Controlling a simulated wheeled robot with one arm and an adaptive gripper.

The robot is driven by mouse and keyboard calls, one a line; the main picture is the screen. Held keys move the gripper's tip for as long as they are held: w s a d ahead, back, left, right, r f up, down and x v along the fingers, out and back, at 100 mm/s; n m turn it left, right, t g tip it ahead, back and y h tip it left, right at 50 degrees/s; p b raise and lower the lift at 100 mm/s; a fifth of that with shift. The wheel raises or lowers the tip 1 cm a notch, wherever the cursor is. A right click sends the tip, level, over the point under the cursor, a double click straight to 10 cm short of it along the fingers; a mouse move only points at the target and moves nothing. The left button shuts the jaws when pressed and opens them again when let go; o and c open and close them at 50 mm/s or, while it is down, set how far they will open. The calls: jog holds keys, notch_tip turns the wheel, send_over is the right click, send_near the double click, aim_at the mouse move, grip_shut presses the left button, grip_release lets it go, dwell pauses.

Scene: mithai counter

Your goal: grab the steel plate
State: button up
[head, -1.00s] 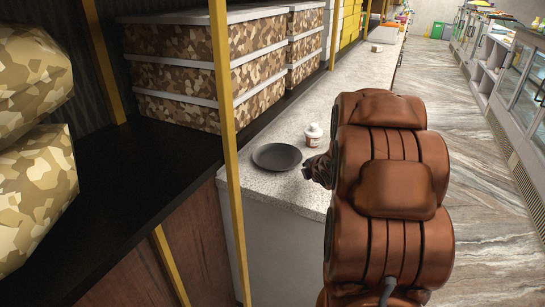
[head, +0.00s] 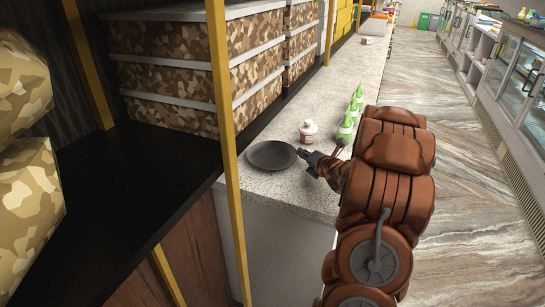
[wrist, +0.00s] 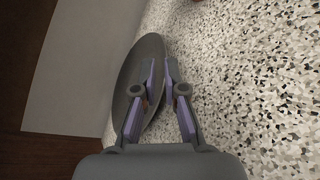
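The steel plate (head: 272,155) is a round, dark grey dish near the close end of the speckled counter. My gripper (head: 301,153) is at the plate's right rim, low over the counter. In the wrist view the plate (wrist: 128,85) shows as a narrow grey oval. The two fingers of my gripper (wrist: 161,66) are close together there, one over the plate and one outside its rim. A strip of the rim lies between them, so they look shut on it. The plate still appears to rest on the counter. The exact finger contact is small and hard to see.
A small white-and-brown jar (head: 308,132) stands just behind the plate. Several green bottles (head: 346,128) line the counter's right side beside my arm. A yellow post (head: 222,130) and stacked patterned boxes (head: 165,85) are to the left. The counter (head: 345,72) runs on behind.

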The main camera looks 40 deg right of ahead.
jog(key=shift+d+p+x, duration=0.2)
jog(key=shift+p+x, duration=0.8)
jog(key=shift+x, duration=1.5)
grip_shut()
